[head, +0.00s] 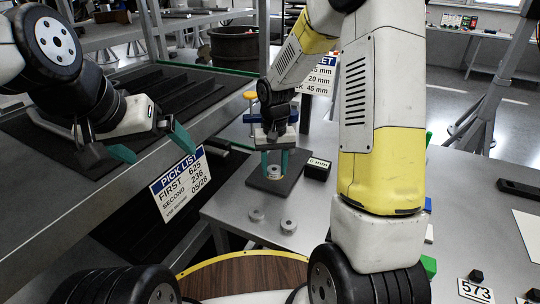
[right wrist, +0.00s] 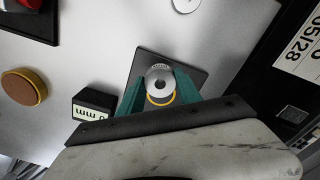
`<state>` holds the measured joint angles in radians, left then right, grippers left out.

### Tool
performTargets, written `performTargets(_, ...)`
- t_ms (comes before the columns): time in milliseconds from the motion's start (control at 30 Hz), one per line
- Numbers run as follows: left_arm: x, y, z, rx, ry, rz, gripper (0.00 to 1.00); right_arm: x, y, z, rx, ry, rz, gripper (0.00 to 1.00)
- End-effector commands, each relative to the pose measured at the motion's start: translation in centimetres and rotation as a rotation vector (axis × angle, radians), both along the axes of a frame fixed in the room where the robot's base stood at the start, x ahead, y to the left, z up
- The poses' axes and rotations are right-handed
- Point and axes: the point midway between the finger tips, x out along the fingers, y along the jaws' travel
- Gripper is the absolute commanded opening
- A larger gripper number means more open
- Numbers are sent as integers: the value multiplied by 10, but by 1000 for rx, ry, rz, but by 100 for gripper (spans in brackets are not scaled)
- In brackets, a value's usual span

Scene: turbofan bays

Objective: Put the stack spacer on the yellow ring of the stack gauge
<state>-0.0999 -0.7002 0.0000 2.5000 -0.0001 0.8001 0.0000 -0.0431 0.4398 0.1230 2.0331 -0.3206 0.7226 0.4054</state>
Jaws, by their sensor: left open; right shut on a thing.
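The stack spacer (right wrist: 158,75), a silver disc with a central hole, is between the green fingers of my right gripper (right wrist: 160,92) in the right wrist view. That gripper (head: 274,172) is shut on it, pointing down over the stack gauge, whose dark square plate (head: 290,187) lies on the grey table. The yellow ring (right wrist: 160,102) shows as an arc just below the spacer in the wrist view. I cannot tell whether spacer and ring touch. My left gripper (head: 150,146) is open and empty at the left, above the shelf rack.
A black display box (head: 317,169) stands right of the plate. Two grey round pieces (head: 257,215) (head: 288,226) lie in front of it. A yellow-topped post (head: 250,95) stands behind. A pick list sign (head: 181,184) hangs on the rack's edge at left.

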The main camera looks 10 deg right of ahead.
Motion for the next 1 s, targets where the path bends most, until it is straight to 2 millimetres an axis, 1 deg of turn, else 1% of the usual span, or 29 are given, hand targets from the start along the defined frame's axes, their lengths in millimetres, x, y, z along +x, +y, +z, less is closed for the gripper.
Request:
performTargets(33, 0, 0, 0, 0, 0, 0, 100, 14, -3, -2, 1, 0, -2, 0)
performTargets(100, 0, 0, 0, 0, 0, 0, 100, 29, -6, -3, 1, -1, -3, 0)
performTargets(200, 0, 0, 0, 0, 0, 0, 100, 45, -9, -5, 1, -1, -1, 0)
performTargets(300, 0, 0, 0, 0, 0, 0, 100, 54, -11, -5, 0, 0, -1, 0)
performTargets(433, 0, 0, 0, 0, 0, 0, 100, 56, -11, -11, 0, 2, 0, 0)
performTargets(600, 0, 0, 0, 0, 0, 0, 100, 55, -11, -34, 0, 3, 0, 0)
performTargets(667, 0, 0, 0, 0, 0, 0, 100, 55, -11, -40, 0, 3, 0, 0)
performTargets(1000, 0, 0, 0, 0, 0, 0, 100, 55, -11, -43, 0, 0, 0, 0)
